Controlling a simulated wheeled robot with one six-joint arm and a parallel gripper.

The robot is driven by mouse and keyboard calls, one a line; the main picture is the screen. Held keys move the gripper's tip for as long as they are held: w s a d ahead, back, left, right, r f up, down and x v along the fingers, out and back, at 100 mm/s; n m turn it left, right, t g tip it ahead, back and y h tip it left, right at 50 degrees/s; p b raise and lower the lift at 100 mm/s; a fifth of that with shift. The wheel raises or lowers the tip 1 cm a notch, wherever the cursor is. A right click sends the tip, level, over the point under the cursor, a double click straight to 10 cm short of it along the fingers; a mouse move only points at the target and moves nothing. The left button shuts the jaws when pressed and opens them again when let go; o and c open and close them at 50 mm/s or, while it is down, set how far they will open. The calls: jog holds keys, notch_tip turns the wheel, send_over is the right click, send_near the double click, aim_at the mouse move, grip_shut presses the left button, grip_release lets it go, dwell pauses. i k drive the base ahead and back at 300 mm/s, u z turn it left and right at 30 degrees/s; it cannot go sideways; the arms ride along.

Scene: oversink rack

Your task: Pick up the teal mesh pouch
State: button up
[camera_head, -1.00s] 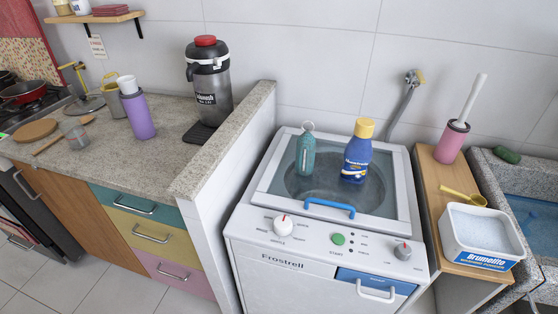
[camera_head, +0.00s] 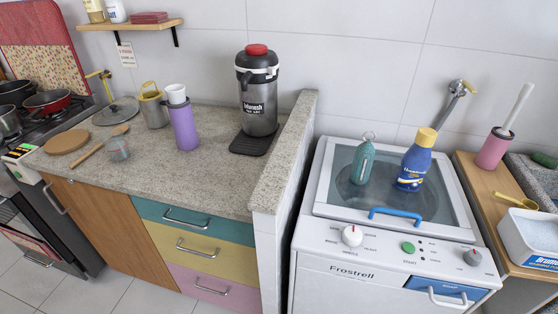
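A teal pouch-like item (camera_head: 363,164) with a loop at its top stands upright on the glass lid of the white washing machine (camera_head: 310,235). It is too small to make out any mesh. It is left of a blue bottle with a yellow cap (camera_head: 414,165), with a small gap between them. My gripper is not in view.
A low stone-topped wall (camera_head: 285,150) separates the machine from the counter (camera_head: 215,190) on the left. The counter holds a drinks dispenser (camera_head: 258,100), a purple bottle (camera_head: 184,128) and cookware. A pink brush holder (camera_head: 494,150) and a white powder tub (camera_head: 532,240) are at the right.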

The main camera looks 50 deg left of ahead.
aim_at(365, 152)
jog(key=u, duration=1.2)
jog(key=i, duration=1)
jog(key=u, duration=0.05)
